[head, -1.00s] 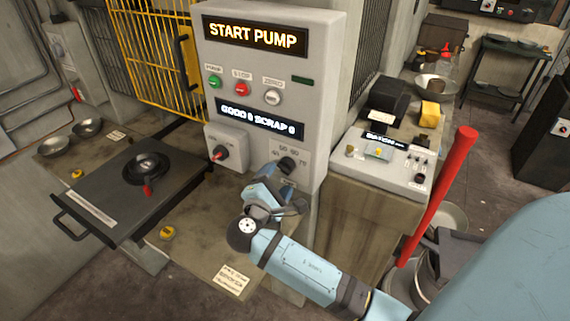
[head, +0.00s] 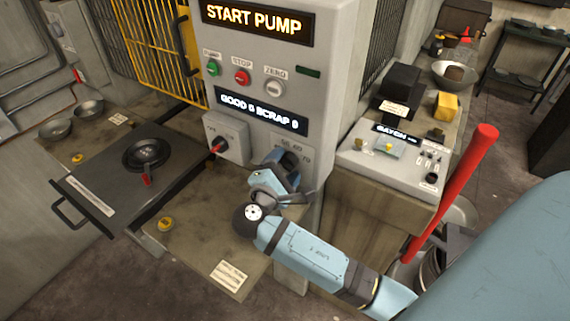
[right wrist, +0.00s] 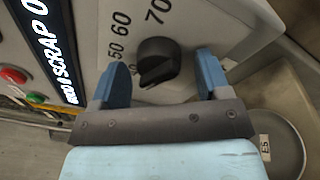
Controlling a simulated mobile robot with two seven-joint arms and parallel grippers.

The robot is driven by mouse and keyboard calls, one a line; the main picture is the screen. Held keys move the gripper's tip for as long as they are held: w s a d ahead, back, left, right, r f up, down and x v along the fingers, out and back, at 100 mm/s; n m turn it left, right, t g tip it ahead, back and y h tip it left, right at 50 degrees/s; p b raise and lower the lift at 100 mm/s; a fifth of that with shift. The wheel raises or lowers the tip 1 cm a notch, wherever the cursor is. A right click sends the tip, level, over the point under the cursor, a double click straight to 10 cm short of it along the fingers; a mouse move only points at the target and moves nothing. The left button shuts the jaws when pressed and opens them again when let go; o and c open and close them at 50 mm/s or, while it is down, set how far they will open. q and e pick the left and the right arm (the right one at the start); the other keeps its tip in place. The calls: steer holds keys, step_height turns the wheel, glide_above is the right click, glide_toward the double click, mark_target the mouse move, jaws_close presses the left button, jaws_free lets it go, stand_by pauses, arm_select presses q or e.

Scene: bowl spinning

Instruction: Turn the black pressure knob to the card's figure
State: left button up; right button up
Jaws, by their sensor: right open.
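The black pressure knob (right wrist: 158,62) is on a grey panel plate with the printed figures 50, 60 and 70 around it, in the right wrist view. My right gripper (right wrist: 163,66) is open, with one blue finger on each side of the knob; I cannot tell if they touch it. In the head view my right gripper (head: 282,176) is at the lower right of the machine front and covers the knob. A white card (head: 230,275) lies on the front of the bench; its print is too small to read. My left gripper is not in view.
The display (head: 254,23) reads START PUMP. Green, red and white buttons sit below it. A second knob with a red pointer (head: 218,146) is to the left. A black tray (head: 105,185), a control box (head: 395,165) and a red bar (head: 455,190) stand nearby.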

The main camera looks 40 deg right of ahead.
steer(key=shift+c, duration=0.5)
steer(key=c, duration=0.8)
